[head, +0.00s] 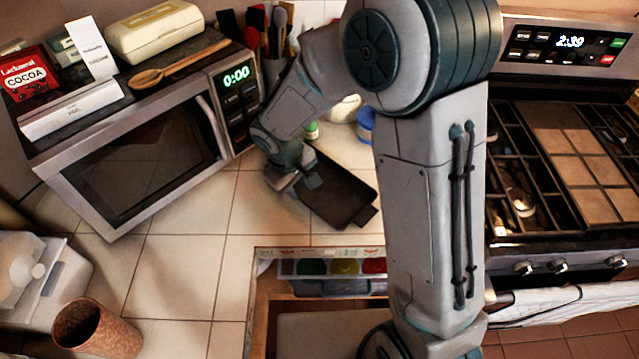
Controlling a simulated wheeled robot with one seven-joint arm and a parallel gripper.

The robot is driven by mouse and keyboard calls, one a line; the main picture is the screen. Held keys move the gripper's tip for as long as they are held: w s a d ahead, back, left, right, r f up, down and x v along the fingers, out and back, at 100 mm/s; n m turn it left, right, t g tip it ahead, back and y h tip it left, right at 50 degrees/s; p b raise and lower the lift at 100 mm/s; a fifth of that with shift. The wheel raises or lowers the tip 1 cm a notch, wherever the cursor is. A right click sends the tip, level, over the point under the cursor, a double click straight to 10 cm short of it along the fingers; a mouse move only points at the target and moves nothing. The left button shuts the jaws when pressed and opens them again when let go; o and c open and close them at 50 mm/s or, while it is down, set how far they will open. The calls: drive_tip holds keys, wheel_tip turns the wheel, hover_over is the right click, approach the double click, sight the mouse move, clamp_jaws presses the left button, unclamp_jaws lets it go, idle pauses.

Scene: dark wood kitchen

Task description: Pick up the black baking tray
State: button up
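The black baking tray (335,198) is a dark rectangular tray with a small tab handle at its lower right corner. It is over the tiled counter, right of the microwave, partly behind my arm's end. My gripper (308,183) is at the tray's left edge, with its fingertips pointing toward the tray and overlapping it in the view. I cannot tell whether the fingers touch or clasp the rim, or whether the tray rests flat or is slightly raised.
A microwave (150,150) stands close left of my gripper, with boxes and a wooden spoon on top. A utensil holder (273,72) and small bottles are behind. An open drawer (320,320) lies in front. A brown cup (95,330) is at lower left; the stove (560,240) is right.

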sight(301, 199)
drive_tip(key=shift+d+f+p, duration=0.15)
drive_tip(key=shift+f+p, duration=0.1)
drive_tip(key=shift+f, duration=1)
drive_tip(key=shift+d+f+p, duration=0.1)
drive_tip(key=shift+f+p, duration=0.15)
drive_tip(key=shift+f, duration=1)
drive_tip(key=shift+w, duration=0.1)
clamp_jaws()
